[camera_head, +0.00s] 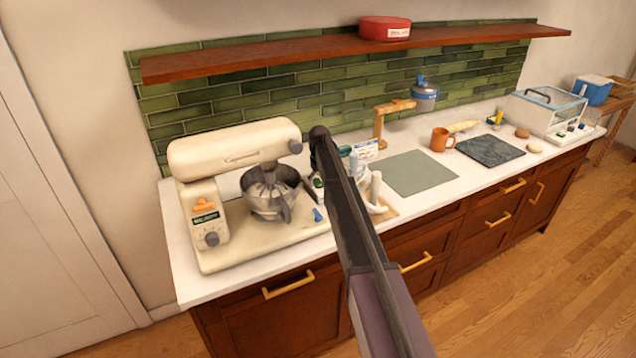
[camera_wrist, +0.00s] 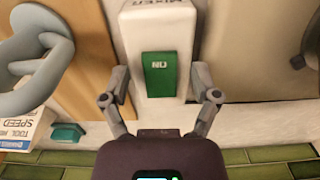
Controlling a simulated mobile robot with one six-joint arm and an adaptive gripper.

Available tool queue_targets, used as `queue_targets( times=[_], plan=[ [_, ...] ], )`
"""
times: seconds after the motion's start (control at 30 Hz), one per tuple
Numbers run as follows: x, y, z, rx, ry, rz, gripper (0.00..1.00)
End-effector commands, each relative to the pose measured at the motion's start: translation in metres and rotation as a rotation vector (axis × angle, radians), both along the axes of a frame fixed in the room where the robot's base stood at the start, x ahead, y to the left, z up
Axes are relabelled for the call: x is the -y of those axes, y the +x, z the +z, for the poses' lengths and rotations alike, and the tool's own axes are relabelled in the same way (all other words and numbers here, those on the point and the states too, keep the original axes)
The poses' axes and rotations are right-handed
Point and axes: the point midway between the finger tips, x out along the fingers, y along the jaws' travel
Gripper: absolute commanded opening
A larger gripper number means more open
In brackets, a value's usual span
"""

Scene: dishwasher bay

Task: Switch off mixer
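The mixer (camera_head: 235,150) is a cream stand mixer with a steel bowl (camera_head: 272,192), at the left end of the counter in the head view. In the wrist view a white switch box (camera_wrist: 158,25) carries an upside-down label "MIXER". On it is a green switch (camera_wrist: 160,75) marked "ON", also upside down. My gripper (camera_wrist: 160,72) is open, with one finger on each side of the switch box and nothing held. Whether the fingers touch the box, I cannot tell. In the head view my arm hides the gripper and most of that spot.
In the wrist view a grey-blue loop (camera_wrist: 35,60) on a wooden board and a printed box (camera_wrist: 25,125) stand left of the switch box. Along the counter are a grey-green mat (camera_head: 420,173), an orange mug (camera_head: 440,139) and a dark slab (camera_head: 490,151). A shelf (camera_head: 350,46) runs above.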

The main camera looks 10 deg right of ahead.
Motion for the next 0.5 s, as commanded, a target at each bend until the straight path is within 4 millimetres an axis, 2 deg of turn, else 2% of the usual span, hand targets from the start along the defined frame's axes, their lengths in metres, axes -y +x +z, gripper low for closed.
queue_targets(
  times=[0.03,0.23,0.5],
  plan=[
    [0.0,0.0,0.0,0.0,0.0,0.0,0.59],
    [-0.0001,0.0,0.0,0.0,0.0,0.0,0.0],
    [-0.0007,0.0019,-0.0001,-0.022,-0.006,0.001,0.0]
  ],
)
